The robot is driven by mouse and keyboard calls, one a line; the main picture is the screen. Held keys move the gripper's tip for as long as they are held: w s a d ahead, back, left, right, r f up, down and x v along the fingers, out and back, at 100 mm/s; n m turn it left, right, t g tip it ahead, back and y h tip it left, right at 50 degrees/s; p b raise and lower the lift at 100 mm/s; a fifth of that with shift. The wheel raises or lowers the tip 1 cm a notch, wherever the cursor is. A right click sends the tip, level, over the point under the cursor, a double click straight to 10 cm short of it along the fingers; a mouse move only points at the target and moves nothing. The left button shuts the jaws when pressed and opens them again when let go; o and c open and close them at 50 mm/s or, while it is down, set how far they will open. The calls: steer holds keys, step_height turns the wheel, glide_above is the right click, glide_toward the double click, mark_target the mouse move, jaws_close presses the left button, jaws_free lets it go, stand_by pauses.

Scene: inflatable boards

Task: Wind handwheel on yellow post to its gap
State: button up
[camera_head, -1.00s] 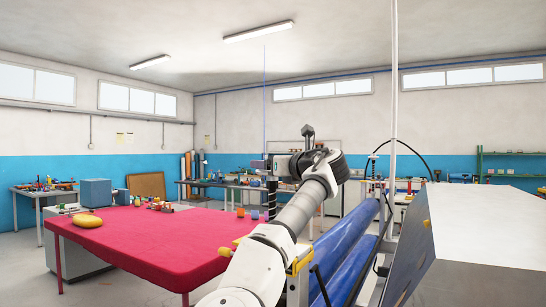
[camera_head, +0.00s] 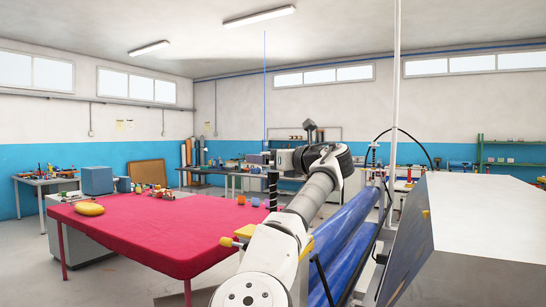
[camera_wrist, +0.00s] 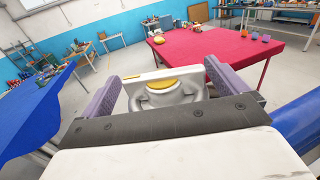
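My gripper (camera_wrist: 168,92) shows in the wrist view with its two purple-grey fingers wide apart. A white and grey part with a yellow oval shows between them; I cannot tell whether it is mine or how near it is. In the camera_head view my gripper (camera_head: 262,159) is at the far end of my raised arm, past the right end of the red table. I cannot make out the handwheel, its gap or a yellow post for sure. A small yellow piece (camera_head: 245,231) shows left of my arm, beside the table's corner; what it belongs to is unclear.
The red-covered table (camera_head: 150,230) stands at left, with a yellow rounded object (camera_head: 89,209) and several small items. Blue inflatable rolls (camera_head: 345,235) lie right of my arm. A large grey cabinet-like box (camera_head: 480,215) fills the right. Open floor shows at front left.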

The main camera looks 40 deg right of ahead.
steer(key=shift+s+d+r, duration=0.1)
steer(key=shift+s+d, duration=0.05)
steer(key=s+d+b, duration=0.1)
steer(key=s+b, duration=0.5)
steer(key=s, duration=0.7)
steer(key=shift+s, duration=0.25)
